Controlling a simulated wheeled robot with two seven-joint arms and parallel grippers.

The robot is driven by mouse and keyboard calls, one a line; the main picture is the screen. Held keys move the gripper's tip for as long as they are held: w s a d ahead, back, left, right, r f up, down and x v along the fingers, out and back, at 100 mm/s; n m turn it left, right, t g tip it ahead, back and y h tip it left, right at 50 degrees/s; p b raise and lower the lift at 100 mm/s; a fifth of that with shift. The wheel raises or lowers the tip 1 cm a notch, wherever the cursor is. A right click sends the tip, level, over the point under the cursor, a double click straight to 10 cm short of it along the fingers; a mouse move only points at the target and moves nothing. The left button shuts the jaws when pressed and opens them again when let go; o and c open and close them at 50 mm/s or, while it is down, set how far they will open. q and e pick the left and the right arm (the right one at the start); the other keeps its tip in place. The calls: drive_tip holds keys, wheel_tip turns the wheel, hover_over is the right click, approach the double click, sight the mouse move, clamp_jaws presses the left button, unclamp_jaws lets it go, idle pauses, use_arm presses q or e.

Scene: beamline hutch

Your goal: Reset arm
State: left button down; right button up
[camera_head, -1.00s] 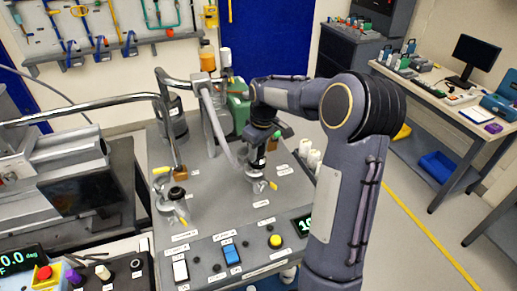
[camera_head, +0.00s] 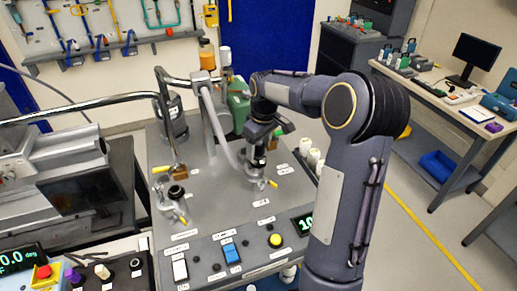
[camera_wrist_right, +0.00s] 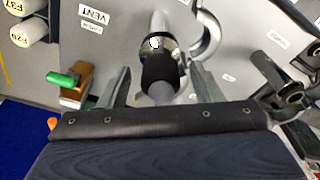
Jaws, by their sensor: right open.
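My right arm (camera_head: 345,190) reaches in from the right of the head view and bends over the grey panel. My right gripper (camera_wrist_right: 160,72) is open, its two fingers apart in the right wrist view. A black cylindrical fitting (camera_wrist_right: 159,66) on a pipe shows between the fingers; I cannot tell whether they touch it. In the head view the gripper (camera_head: 262,150) points down over the right-hand fitting, and the wrist partly hides the fingers. No held object shows. My left gripper is not in view.
The grey panel (camera_head: 215,215) carries bent pipes (camera_head: 212,125), a yellow-tipped valve (camera_head: 273,184) and buttons. A green-handled brass valve (camera_wrist_right: 68,80) is beside the gripper. A green container (camera_head: 237,108) stands behind. Open floor lies to the right.

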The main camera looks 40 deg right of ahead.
drive_tip(key=r, duration=0.6)
drive_tip(key=shift+s+r, duration=0.25)
drive_tip(key=shift+s, duration=0.15)
